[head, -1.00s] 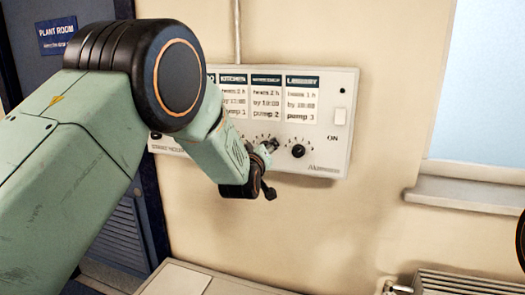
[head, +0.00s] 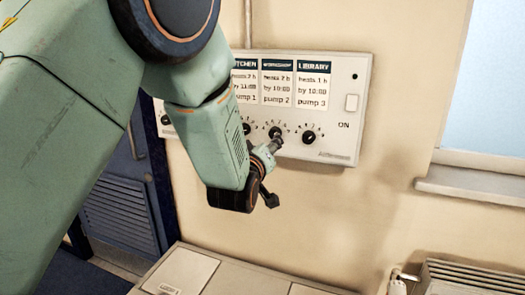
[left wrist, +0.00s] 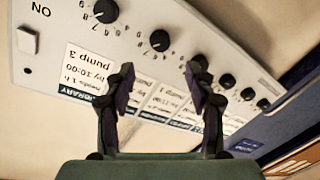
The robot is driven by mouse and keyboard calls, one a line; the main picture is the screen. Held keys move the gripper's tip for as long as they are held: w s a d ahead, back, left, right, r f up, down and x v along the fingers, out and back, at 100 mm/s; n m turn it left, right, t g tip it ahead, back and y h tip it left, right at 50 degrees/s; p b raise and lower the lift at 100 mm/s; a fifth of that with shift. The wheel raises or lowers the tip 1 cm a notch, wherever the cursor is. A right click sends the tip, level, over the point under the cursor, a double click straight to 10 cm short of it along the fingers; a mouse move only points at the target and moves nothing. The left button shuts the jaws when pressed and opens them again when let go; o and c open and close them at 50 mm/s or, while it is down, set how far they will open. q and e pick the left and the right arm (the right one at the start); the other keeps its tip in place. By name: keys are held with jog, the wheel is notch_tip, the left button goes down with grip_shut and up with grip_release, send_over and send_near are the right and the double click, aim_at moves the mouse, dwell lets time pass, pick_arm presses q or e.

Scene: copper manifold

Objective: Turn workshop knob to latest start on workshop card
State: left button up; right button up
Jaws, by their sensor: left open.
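The workshop card (head: 277,84) is the middle of the three cards that show on the white control panel (head: 340,143). My left gripper (head: 273,147) is just in front of and below this knob. In the left wrist view, the panel appears upside down and the workshop knob (left wrist: 160,40) lies beyond the gap between the two spread, empty fingers (left wrist: 161,74). I cannot read the knob's setting. My right gripper is out of view.
The library knob (head: 308,137) is close on the right, below the library card (head: 310,83). The kitchen knob (head: 246,128) is close on the left. A white switch (head: 351,103) marks ON. A windowsill (head: 470,187) and radiator (head: 470,274) are at right.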

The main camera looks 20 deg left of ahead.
pick_arm(q)
jog(key=shift+s+d+r, duration=0.1)
jog(key=shift+s, duration=1.1)
jog(key=shift+w, duration=0.1)
jog(key=s+a+f+m+g+b, duration=0.1)
jog(key=s+f+m+g+b, duration=0.15)
jog(key=s+f, duration=0.6)
jog(key=s+f+m+g+b, duration=0.15)
jog(key=s+f+g, duration=0.25)
jog(key=f, duration=0.9)
jog(key=s+a+f+m+g+b, duration=0.1)
jog(key=s+f+m+g, duration=0.2)
jog(key=s+f, duration=0.5)
jog(key=s+f+g+h+b, duration=0.1)
jog(key=s+f+g+b, duration=0.5)
jog(key=s+f, duration=1.6)
jog(key=s+g, duration=0.1)
jog(key=s, duration=0.1)
jog(key=shift+s+a+g+b, duration=0.15)
jog(key=shift+s+g+b, duration=0.2)
jog(key=shift+s+b, duration=0.05)
